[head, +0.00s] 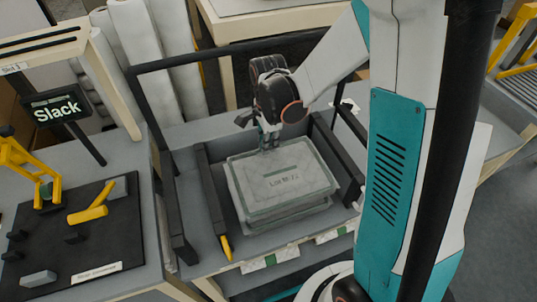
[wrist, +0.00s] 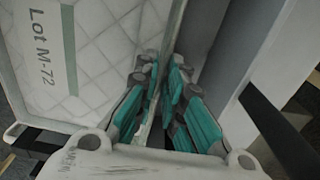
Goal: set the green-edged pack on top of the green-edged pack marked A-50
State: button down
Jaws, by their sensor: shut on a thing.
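A pale quilted pack with a green edge (head: 282,180) lies nearly flat in the head view, its label reading Lot M-72. The same pack fills the left of the wrist view (wrist: 110,60), with a green stripe beside the label. My gripper (head: 268,143) is at its far edge. In the wrist view my gripper (wrist: 158,85) is shut on the thin rim of this pack, one finger on each side. Another pack (head: 290,222) shows beneath it as a stacked edge. I cannot tell whether the two touch. No A-50 mark is readable; the lower pack's top is hidden.
Dark side rails (head: 212,200) flank the stack, and a dark bar frame rises behind. A yellow-tipped piece (head: 226,248) lies near its front left corner. A Slack sign (head: 57,110) and a black mat (head: 75,235) with yellow tools are at left. White rolls (head: 140,45) stand behind.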

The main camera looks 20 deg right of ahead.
jog(key=shift+f+b, duration=0.7)
jog(key=shift+f, duration=1.35)
jog(key=shift+f, duration=0.15)
jog(key=shift+f+b, duration=0.25)
jog(key=shift+b, duration=0.1)
jog(key=c, duration=1.7)
grip_release()
jog(key=shift+r, duration=0.1)
